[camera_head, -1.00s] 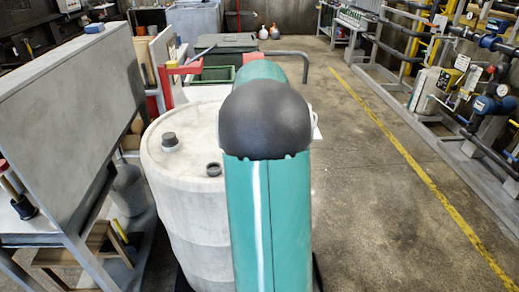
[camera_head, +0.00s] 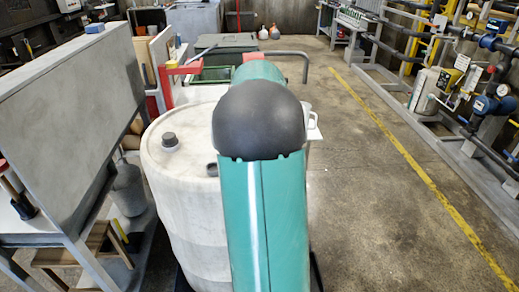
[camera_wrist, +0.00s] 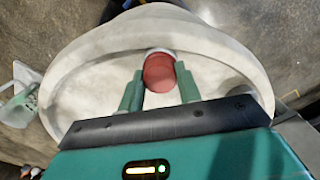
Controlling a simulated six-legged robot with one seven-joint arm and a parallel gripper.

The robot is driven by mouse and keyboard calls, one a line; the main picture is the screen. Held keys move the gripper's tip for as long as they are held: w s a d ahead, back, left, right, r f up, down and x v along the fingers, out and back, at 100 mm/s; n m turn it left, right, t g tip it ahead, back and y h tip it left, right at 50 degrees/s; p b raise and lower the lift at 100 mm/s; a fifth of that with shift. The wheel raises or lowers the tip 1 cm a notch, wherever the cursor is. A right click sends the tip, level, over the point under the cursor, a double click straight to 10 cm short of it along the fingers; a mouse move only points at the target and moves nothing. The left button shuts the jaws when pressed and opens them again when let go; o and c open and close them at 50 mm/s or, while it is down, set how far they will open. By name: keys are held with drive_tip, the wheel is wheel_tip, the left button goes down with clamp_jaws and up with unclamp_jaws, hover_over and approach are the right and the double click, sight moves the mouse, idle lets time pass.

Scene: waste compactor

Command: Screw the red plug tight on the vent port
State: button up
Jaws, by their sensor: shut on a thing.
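A red plug (camera_wrist: 159,73) shows in the wrist view, between the two green fingers of my gripper (camera_wrist: 160,69). The gripper is shut on it. A pale rim shows just behind the plug, near the edge of the white drum's top; the port and thread are hidden, so I cannot tell how far the plug is seated. The white drum (camera_head: 190,205) stands upright in the head view, and its top also fills much of the wrist view (camera_wrist: 95,85). In the head view my arm hides the gripper, the plug and the drum's right side.
A grey panel (camera_head: 70,105) stands close on the left. A red bracket (camera_head: 180,68) is behind the drum. The floor at right (camera_head: 365,210) is clear.

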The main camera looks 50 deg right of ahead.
drive_tip(key=shift+m, duration=0.7)
drive_tip(key=o, duration=1.1)
drive_tip(key=shift+o, duration=0.2)
drive_tip(key=shift+c, duration=0.3)
drive_tip(key=shift+r, duration=3.5)
